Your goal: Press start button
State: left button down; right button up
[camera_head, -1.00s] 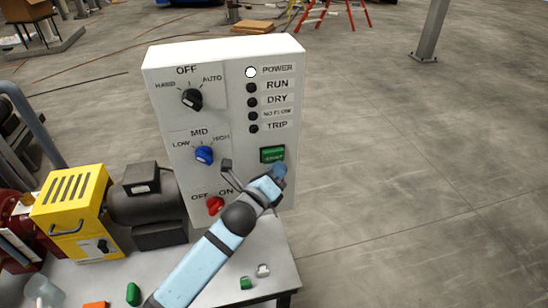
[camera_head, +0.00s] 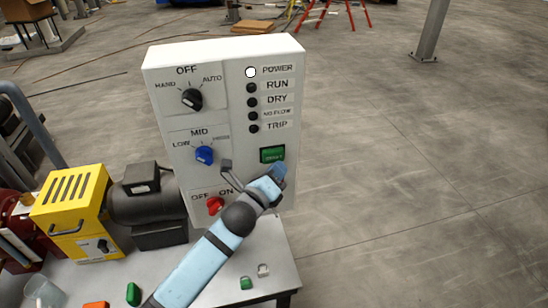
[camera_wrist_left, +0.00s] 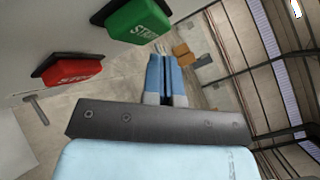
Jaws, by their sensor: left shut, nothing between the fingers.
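The white control panel (camera_head: 225,115) stands upright on the table. Its green start button (camera_head: 272,154) is at the lower right of the face. In the left wrist view the green start button (camera_wrist_left: 140,22) is at the top, and the red stop button (camera_wrist_left: 72,72) is at the left. In the head view my arm hides the stop button. My left gripper (camera_head: 279,171) is just below the start button in the head view. In the left wrist view its blue fingers (camera_wrist_left: 166,75) are together, empty, and apart from both buttons. My right gripper is in neither view.
The panel also has a black knob (camera_head: 192,99), a blue knob (camera_head: 204,155) and a red switch (camera_head: 215,205). The white power lamp (camera_head: 251,72) is lit. A yellow machine (camera_head: 75,210) with a dark motor (camera_head: 145,205) stands left. Small loose pieces lie on the table front.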

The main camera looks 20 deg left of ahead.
pick_arm(q)
jog(key=shift+w+a, duration=0.25)
jog(key=shift+w, duration=0.1)
jog(key=shift+w+a, duration=0.35)
jog(key=shift+w, duration=0.15)
dwell(1.2)
jog(key=shift+s+p, duration=0.1)
jog(key=shift+p, duration=0.2)
jog(key=shift+s+d, duration=0.6)
jog(key=shift+s, duration=0.15)
jog(key=shift+s+d, duration=0.7)
jog(key=shift+s, duration=0.35)
jog(key=shift+s+d, duration=0.7)
jog(key=shift+s, duration=0.35)
